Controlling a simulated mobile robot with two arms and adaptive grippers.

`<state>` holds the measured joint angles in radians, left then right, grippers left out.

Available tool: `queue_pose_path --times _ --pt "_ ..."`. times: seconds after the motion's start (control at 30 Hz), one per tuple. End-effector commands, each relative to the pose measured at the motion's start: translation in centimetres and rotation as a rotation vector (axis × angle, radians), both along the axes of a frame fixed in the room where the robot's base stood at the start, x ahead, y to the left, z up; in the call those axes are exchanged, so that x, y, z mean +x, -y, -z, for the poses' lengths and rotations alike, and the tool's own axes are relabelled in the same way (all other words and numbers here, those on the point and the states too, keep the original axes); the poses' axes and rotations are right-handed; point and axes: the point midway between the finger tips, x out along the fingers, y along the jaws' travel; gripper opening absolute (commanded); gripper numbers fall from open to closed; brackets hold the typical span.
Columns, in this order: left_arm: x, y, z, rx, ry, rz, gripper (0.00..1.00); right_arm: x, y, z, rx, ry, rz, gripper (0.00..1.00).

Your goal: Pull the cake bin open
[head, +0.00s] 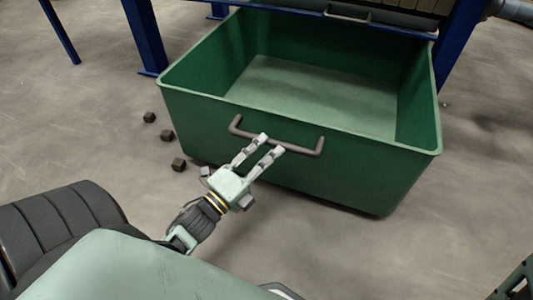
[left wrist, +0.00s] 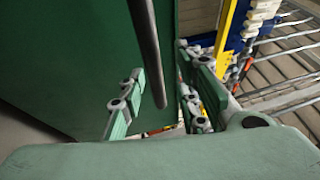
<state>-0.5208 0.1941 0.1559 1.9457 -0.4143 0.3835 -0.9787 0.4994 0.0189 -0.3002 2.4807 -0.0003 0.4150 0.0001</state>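The cake bin (head: 300,155) is a large, empty, open-topped green bin, standing well out in front of the blue frame. A grey-brown bar handle (head: 300,149) is fixed across its front wall. My left gripper (head: 271,143) is open at the handle, its two fingertips overlapping the bar in the head view. In the left wrist view the handle (left wrist: 149,50) runs down between the spread fingers, with a gap on both sides. I cannot tell how deep the bar sits between them. The bin's green wall (left wrist: 75,60) is behind. My right gripper is not in view.
Several small dark blocks (head: 167,135) lie on the floor left of the bin. Blue legs (head: 147,38) of the frame stand behind the bin at left and right. Another bar handle (head: 347,15) shows at the back. The floor in front and right of the bin is clear.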

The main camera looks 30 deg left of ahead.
Motion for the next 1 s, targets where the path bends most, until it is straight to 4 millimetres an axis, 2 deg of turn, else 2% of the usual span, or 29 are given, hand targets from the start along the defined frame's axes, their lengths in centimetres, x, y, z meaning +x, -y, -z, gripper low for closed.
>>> queue_pose_path --times 0.03,0.3,1.0 --pt "-0.02 0.0 0.01 0.0 0.0 0.0 0.23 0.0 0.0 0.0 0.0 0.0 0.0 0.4" --pt "-0.02 0.0 0.04 0.0 0.0 0.0 0.0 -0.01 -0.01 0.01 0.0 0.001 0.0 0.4" --pt "-0.04 -0.04 0.23 -0.002 -0.005 -0.002 0.0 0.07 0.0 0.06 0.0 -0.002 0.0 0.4"
